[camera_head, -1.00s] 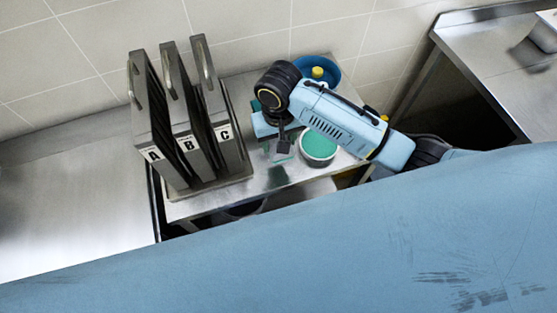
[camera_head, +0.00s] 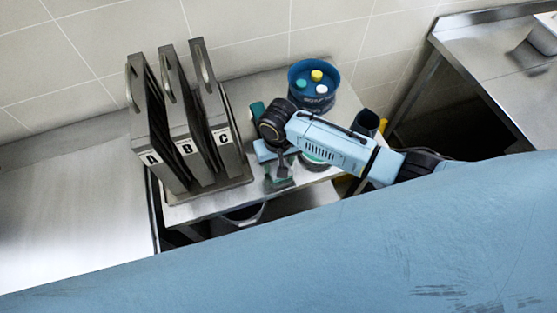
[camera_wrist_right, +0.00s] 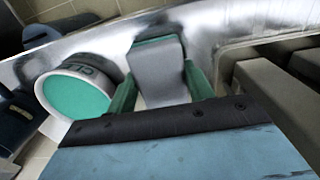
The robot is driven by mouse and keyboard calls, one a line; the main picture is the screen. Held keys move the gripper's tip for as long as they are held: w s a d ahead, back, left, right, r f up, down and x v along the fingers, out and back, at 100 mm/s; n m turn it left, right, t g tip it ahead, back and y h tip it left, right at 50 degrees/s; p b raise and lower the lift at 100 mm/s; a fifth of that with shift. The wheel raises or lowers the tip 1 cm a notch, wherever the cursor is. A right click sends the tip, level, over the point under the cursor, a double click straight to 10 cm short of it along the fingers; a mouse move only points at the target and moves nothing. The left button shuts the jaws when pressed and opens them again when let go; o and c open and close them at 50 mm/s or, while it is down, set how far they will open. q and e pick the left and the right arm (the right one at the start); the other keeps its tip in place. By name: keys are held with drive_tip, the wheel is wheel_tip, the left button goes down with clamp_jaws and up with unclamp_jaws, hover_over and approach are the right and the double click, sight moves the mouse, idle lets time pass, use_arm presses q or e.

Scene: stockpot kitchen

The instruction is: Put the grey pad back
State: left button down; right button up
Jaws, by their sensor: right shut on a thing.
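The grey pad (camera_wrist_right: 158,75) is between the green fingers of my right gripper (camera_wrist_right: 160,90) in the right wrist view. A green edge shows at the pad's far end; I cannot tell what it belongs to. In the head view my right gripper (camera_head: 280,178) is low over the front of the small steel table, right of the lettered panels, with the pad (camera_head: 282,163) small and partly hidden there. I cannot tell whether the pad touches the table. My left gripper is not in view.
Upright metal panels A, B and C (camera_head: 188,110) stand in a rack on the left. A white tub with teal contents (camera_wrist_right: 75,97) is beside my gripper, mostly under my arm in the head view. A blue bucket (camera_head: 313,92) and a dark cup (camera_head: 366,122) stand behind.

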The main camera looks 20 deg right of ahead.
sight(278, 163)
drive_tip(key=o, duration=0.9)
wheel_tip(278, 163, up, 12)
drive_tip(key=shift+r+p, duration=0.1)
drive_tip(key=shift+p, duration=0.5)
drive_tip(key=shift+s+a, duration=0.1)
